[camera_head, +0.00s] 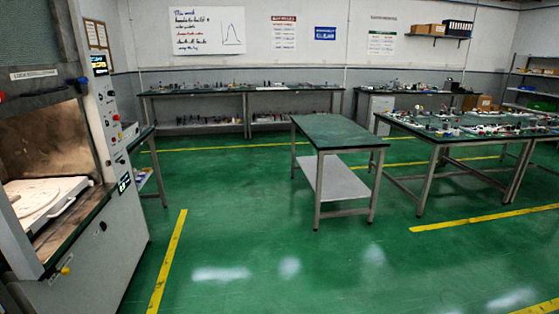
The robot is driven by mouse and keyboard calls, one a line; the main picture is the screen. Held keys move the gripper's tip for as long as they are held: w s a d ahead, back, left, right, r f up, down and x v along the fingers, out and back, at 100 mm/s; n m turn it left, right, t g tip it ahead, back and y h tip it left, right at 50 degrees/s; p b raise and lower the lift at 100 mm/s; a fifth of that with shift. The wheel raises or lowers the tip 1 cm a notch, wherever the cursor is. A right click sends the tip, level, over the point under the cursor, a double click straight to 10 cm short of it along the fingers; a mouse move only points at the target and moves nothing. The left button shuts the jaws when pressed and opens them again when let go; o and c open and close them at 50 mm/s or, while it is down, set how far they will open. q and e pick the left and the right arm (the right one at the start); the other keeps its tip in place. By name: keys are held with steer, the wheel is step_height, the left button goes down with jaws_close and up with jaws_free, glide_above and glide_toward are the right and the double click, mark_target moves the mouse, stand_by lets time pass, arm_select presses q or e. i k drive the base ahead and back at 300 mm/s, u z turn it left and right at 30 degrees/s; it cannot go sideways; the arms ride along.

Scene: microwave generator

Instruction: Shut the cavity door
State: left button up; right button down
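The machine (110,240) stands at the left edge of the head view, cut off by the picture's edge. Its cavity (45,145) is open to view, with a brown, stained inner wall. A white plate with a round disc (40,200) lies inside on the cavity floor. A dark sill (75,228) runs along the front of the opening. A grey panel with a label (33,73) is above the opening; I cannot tell whether it is the raised cavity door. Neither of my grippers is in view.
A control column (108,115) with displays and buttons stands right of the cavity. A green-topped table (335,130) stands mid-room, and a cluttered bench (440,130) is at right. Benches line the back wall. The green floor (270,230) in front is clear, with yellow lines.

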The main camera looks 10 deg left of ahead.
mark_target(26, 89)
steer(key=u, duration=0.45)
steer(key=i, duration=1.45)
steer(key=u, duration=1.9)
steer(key=i, duration=1)
steer(key=u, duration=0.85)
